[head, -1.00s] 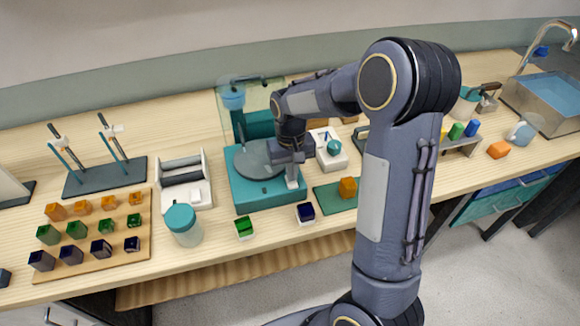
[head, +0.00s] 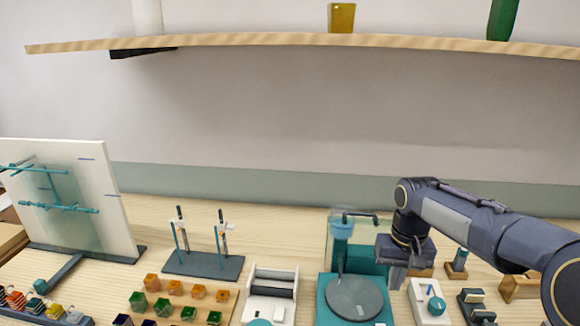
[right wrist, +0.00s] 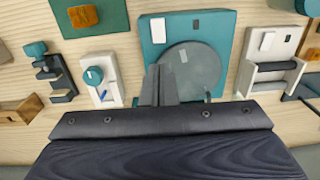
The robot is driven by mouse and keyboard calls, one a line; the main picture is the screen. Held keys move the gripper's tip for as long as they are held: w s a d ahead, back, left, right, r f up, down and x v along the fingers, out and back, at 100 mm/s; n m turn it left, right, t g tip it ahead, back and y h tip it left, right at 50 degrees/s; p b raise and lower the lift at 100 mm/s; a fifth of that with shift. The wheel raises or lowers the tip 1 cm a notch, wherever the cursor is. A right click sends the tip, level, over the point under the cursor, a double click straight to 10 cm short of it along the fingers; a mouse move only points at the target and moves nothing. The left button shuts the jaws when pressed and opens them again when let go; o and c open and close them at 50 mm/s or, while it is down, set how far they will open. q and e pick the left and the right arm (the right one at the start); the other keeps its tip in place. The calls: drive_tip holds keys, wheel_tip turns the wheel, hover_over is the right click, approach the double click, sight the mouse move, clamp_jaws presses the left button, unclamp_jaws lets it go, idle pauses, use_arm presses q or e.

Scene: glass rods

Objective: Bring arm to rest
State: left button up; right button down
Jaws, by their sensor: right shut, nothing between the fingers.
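My right arm comes in from the right edge of the head view. Its gripper (head: 396,276) points down just right of the grey disc (head: 354,298) on the teal machine (head: 322,300). In the right wrist view, the fingers (right wrist: 160,84) are together and empty. They appear in front of the edge of the disc (right wrist: 188,72); their height above the bench is unclear. My left gripper is not in view.
A white device with a teal knob (head: 428,302) stands right of the machine, and a white cradle (head: 270,296) stands left. Further left are a burette stand (head: 204,264), a board of coloured cubes (head: 222,306) and a white panel (head: 104,205). A shelf (head: 250,40) spans above.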

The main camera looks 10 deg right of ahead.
drive_tip(key=s+a+t+y, duration=0.1)
drive_tip(key=s+a+t, duration=0.2)
drive_tip(key=s, duration=0.8)
drive_tip(key=s+a+f+n+t+y, duration=0.1)
drive_tip(key=s+a, duration=0.3)
drive_tip(key=s, duration=0.7)
drive_tip(key=shift+a+t+y, duration=0.4)
drive_tip(key=shift+t+y, duration=0.3)
drive_tip(key=shift+t, duration=0.2)
drive_tip(key=shift+f, duration=0.1)
